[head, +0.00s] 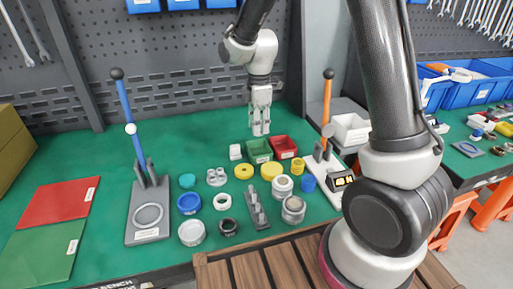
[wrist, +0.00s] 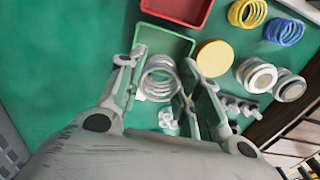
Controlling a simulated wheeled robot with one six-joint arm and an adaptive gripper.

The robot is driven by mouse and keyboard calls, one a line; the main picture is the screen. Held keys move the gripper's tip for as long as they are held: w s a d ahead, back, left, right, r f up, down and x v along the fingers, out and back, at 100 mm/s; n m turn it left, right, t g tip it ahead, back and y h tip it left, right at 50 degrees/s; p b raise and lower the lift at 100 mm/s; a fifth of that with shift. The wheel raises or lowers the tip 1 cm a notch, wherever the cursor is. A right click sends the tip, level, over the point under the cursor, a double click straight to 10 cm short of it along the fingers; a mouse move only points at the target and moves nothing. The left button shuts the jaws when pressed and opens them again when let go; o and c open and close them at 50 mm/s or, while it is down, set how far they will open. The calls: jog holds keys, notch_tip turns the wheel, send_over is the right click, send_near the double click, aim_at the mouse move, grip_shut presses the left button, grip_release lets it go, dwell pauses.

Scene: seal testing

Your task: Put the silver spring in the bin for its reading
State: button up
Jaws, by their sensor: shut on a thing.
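The spring is hard to make out in the head view. The green bin (head: 258,149) and the red bin (head: 283,146) stand side by side in front of the gripper. In the wrist view the green bin (wrist: 180,46) lies just beyond the spring, and the red bin (wrist: 178,9) beyond that. Both bins look empty.
A lever press with an orange handle (head: 327,107) and a small display (head: 340,180) stands right of the bins. A blue-handled press (head: 129,120) stands left. Yellow (head: 244,172) and blue rings (head: 189,203), jars and fittings crowd the front.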

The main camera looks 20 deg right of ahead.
notch_tip(320, 180, down, 9)
jog(key=shift+r, duration=0.1)
dwell(0.3)
jog(key=shift+s, duration=0.1)
jog(key=o, duration=0.8)
jog(key=shift+f, duration=0.2)
notch_tip(320, 180, up, 12)
jog(key=r, duration=0.1)
jog(key=s+d+r+m+t, duration=0.2)
jog(key=s+d+r+m, duration=0.65)
jog(key=s+r, duration=0.2)
jog(key=s+d+r+m, duration=0.1)
jog(key=s+d+m, duration=0.1)
jog(key=s, duration=0.3)
jog(key=s+d+r+m+t, duration=0.1)
jog(key=s+d+m, duration=0.1)
jog(key=s+m, duration=0.2)
jog(key=s+d+r+m+t, duration=0.1)
jog(key=s+d+r+m, duration=0.1)
jog(key=s, duration=0.4)
jog(key=shift+s+d+r+m, duration=0.1)
jog(key=shift+s+d+m, duration=0.15)
jog(key=shift+m, duration=0.5)
